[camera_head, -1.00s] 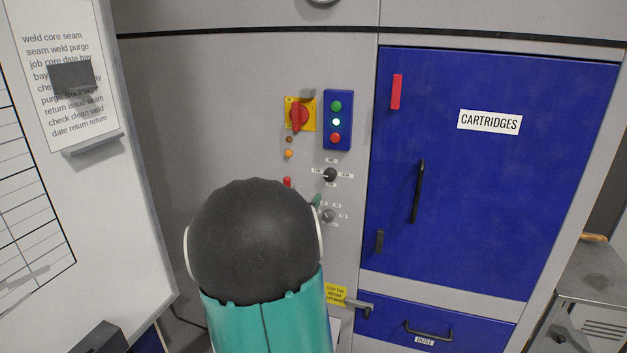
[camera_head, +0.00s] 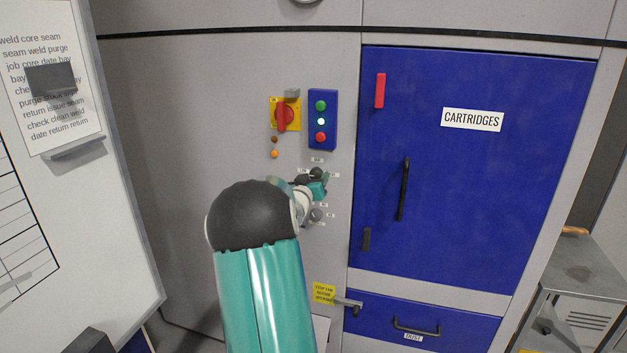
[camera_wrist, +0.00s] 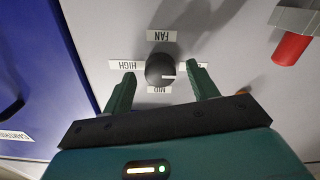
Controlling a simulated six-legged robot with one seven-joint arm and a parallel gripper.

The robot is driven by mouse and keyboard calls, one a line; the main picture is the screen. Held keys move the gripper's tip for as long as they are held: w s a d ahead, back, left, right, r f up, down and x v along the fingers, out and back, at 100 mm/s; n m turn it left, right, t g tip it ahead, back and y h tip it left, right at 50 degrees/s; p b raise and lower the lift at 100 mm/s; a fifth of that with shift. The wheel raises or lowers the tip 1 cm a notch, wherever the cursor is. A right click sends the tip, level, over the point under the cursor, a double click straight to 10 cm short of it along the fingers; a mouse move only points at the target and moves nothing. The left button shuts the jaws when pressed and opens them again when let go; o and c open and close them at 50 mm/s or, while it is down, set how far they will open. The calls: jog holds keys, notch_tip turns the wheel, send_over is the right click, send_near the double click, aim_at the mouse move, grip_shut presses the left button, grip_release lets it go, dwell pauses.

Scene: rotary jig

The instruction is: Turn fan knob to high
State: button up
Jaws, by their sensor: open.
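The fan knob (camera_wrist: 160,68) is a round dark knob on the grey panel. In the wrist view, which shows the panel upside down, a FAN label (camera_wrist: 162,36) is above it, HIGH (camera_wrist: 125,65) to its left and MID (camera_wrist: 158,89) below. A label on the right is partly hidden by a finger. The knob's white mark points right, toward that label. My gripper (camera_wrist: 163,77) is open, with one finger on each side of the knob and gaps between. In the head view the knob (camera_head: 317,172) is just above my gripper (camera_head: 318,187).
A second, grey knob (camera_head: 317,214) is below in the head view. A red switch (camera_head: 283,115) on a yellow plate and a blue button box (camera_head: 321,120) are above. The blue CARTRIDGES door (camera_head: 470,180) stands to the right, a whiteboard to the left.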

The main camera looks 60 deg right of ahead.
jog(key=shift+d, duration=0.2)
jog(key=c, duration=1)
